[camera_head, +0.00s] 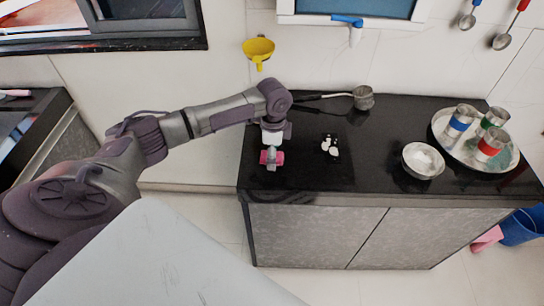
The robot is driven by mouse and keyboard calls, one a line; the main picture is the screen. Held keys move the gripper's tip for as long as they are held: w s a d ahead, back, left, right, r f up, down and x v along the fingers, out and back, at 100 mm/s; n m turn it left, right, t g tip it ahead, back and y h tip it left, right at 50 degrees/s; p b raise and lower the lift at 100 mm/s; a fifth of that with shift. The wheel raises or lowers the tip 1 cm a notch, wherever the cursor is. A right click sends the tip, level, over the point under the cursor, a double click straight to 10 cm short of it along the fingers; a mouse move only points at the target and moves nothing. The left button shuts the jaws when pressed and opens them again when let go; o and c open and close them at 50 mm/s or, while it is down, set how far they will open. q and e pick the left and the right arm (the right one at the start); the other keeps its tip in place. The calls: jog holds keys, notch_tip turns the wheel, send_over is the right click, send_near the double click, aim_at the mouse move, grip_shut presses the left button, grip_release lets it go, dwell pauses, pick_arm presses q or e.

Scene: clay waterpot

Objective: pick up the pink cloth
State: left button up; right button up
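A small pink piece (264,158), which looks like the pink cloth, is at the left part of the black counter. My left gripper (272,154) points down right over it, and pink shows on both sides of the finger. From this angle I cannot tell whether the fingers are apart or closed on it, or whether it touches the counter. Another pink item (487,239) is on the floor at the right, beside a blue bucket; I cannot tell what it is. My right gripper is not in view.
On the black counter (376,130) are small white pieces (331,148), a metal pot (363,97) at the back, a bowl (423,161) and a tray (449,144) with several coloured-band cups. A yellow funnel-like item (258,49) hangs on the wall. The counter's front middle is clear.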

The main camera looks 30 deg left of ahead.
aim_at(278, 156)
pick_arm(q)
jog(key=c, duration=0.8)
jog(key=shift+r, duration=0.55)
jog(key=r, duration=0.2)
jog(key=d+r, duration=0.1)
jog(key=shift+w+r+b, duration=0.3)
jog(key=shift+w+b, duration=0.05)
jog(key=shift+b, duration=0.05)
jog(key=w+d+r, duration=0.2)
jog(key=d, duration=0.1)
jog(key=w+d+r+b, duration=0.1)
jog(key=w+d+r, duration=0.2)
jog(key=d+r, duration=0.1)
jog(key=d, duration=0.1)
jog(key=shift+w+d+r, duration=0.15)
jog(key=shift+w+d, duration=0.2)
jog(key=shift+w, duration=0.05)
